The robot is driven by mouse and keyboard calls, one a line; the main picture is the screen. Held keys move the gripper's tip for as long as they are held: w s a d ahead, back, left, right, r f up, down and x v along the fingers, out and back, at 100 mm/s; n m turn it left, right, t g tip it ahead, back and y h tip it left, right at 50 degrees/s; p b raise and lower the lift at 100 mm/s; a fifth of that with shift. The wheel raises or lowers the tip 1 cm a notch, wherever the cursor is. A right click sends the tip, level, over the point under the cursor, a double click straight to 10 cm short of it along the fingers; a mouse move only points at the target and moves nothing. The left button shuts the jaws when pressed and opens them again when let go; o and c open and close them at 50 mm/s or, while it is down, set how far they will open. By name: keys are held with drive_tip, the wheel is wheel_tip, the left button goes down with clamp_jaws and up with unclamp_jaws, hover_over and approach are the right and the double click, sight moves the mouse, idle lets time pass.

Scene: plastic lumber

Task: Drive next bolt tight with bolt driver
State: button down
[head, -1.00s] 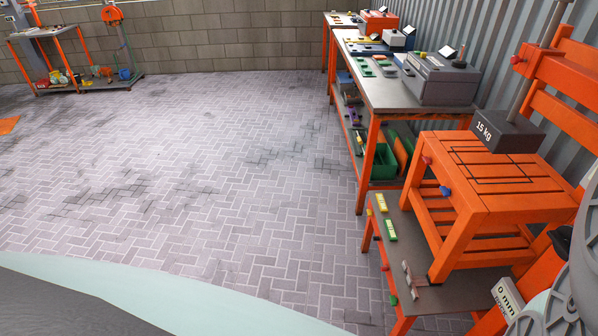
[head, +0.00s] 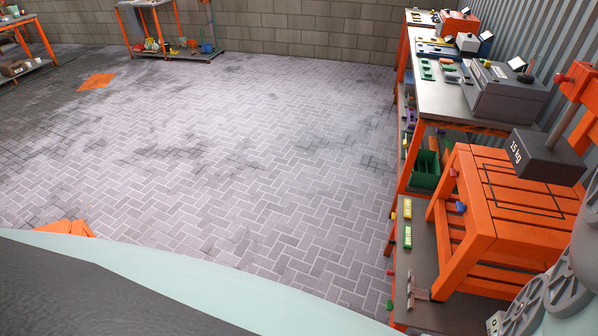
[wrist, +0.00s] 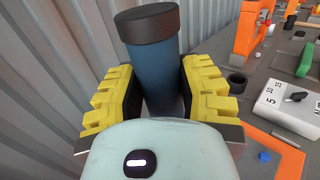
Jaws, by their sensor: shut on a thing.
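In the wrist view my gripper (wrist: 156,108) has its yellow ridged fingers closed on a dark blue cylinder (wrist: 150,65) with a dark brown cap. It looks like the handle of a tool, perhaps the bolt driver; its lower end is hidden behind my gripper. I cannot make out a bolt in either view. In the head view my gripper is out of sight, with only part of my arm at the lower right edge.
An orange slatted stand (head: 515,205) with a 15 kg weight (head: 548,155) is at the right. A grey workbench (head: 445,95) with boxes stands behind it along a corrugated wall. The paved floor (head: 240,150) is wide and clear. Orange patches lie at left.

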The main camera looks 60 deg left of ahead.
drive_tip(key=shift+r+p, duration=0.2)
drive_tip(key=shift+p, duration=0.1)
drive_tip(key=shift+w+f+b, duration=0.1)
drive_tip(key=shift+f+b, duration=1.9)
drive_tip(key=shift+f, duration=0.9)
drive_tip(key=shift+f+b, duration=0.75)
drive_tip(key=shift+f, duration=0.7)
idle(0.8)
drive_tip(key=shift+r, duration=0.1)
